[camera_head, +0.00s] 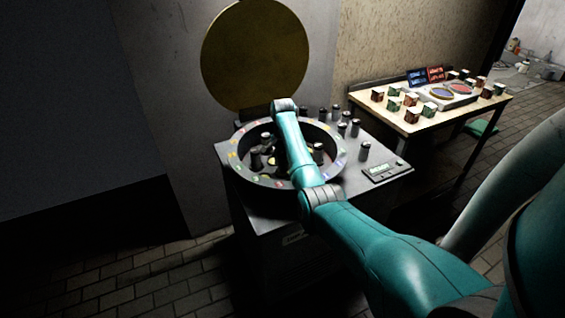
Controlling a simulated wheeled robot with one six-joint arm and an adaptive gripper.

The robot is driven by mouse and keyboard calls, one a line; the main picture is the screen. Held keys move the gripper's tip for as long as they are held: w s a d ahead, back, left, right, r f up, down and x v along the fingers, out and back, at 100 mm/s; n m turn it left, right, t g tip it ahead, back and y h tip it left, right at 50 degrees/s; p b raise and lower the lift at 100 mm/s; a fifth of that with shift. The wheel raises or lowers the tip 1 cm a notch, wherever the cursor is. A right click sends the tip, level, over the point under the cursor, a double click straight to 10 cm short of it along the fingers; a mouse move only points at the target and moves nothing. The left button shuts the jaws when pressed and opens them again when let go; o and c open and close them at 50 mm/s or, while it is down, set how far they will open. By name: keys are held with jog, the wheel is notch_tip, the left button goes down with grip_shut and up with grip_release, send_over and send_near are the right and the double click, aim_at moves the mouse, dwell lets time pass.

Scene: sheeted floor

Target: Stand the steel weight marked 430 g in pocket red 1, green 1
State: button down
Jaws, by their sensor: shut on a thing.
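A dark round tray (233,167) with a raised rim bearing coloured tags stands on the grey cabinet. My arm reaches over it, with its wrist (285,104) above the tray's far side. My gripper (273,146) points down inside the ring, mostly hidden behind my arm. It is shut on a steel weight, whose marking I cannot read. Dark cylindrical weights stand inside the ring, one at left (256,157) and one at right (318,151). The pocket at red 1, green 1 cannot be made out.
Several more weights (355,128) stand on the cabinet right of the ring, one (364,151) nearer the front. A gold disc (254,55) is behind. A table (412,126) with small boxes stands at right.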

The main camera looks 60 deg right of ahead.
jog(key=shift+f, duration=0.65)
dwell(0.6)
jog(key=c, duration=0.6)
grip_release()
jog(key=shift+o, duration=0.2)
jog(key=shift+r, duration=0.1)
notch_tip(320, 180, up, 12)
jog(key=shift+f, duration=0.1)
